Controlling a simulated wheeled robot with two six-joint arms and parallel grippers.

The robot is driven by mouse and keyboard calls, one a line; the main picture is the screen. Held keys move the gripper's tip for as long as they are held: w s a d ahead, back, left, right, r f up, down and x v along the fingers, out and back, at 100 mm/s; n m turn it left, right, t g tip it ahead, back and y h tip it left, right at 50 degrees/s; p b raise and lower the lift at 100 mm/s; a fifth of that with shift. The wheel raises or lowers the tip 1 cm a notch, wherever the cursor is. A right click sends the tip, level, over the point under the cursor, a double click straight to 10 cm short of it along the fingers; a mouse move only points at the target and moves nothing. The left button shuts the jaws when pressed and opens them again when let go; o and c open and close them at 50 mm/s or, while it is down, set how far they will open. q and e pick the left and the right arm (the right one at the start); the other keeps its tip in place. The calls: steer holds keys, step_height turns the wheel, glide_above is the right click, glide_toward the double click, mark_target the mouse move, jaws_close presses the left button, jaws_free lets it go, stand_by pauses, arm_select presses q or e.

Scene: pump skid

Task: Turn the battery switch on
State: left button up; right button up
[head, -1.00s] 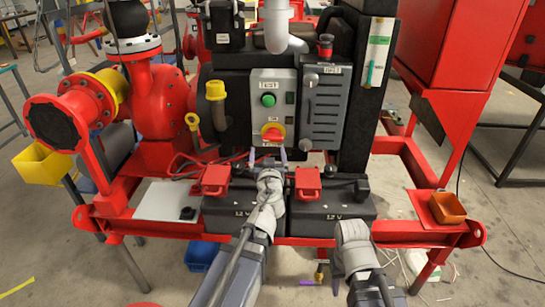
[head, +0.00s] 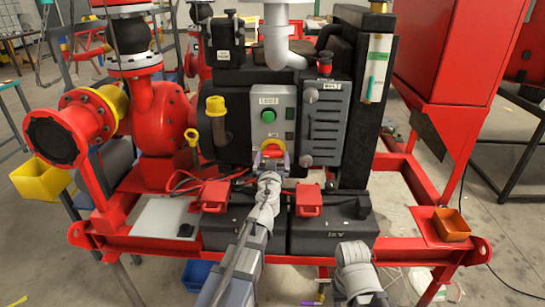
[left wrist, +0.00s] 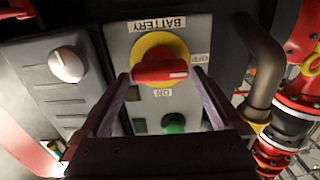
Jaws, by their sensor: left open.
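The battery switch is a red handle on a yellow disc (left wrist: 160,68) on a grey control box (head: 272,98). In the left wrist view, which shows the box upside down, the handle lies level, its white-marked end toward the OFF label (left wrist: 199,58); the ON label (left wrist: 162,92) is below it. My left gripper (head: 271,157) is open in front of the switch. In the left wrist view its fingers (left wrist: 162,76) stand on either side of the handle, apparently not touching it. In the head view the gripper partly hides the switch. Only a part of my right arm shows.
A green button (head: 268,116) is on the same box. A grey louvred panel with knobs (head: 325,125) stands to its right, a yellow-capped pipe (head: 215,107) to its left. Two black batteries with red covers (head: 308,198) lie below.

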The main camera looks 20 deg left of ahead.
arm_select(q)
steer(key=shift+w+a, duration=0.15)
steer(key=shift+w, duration=0.35)
steer(key=c, duration=1.1)
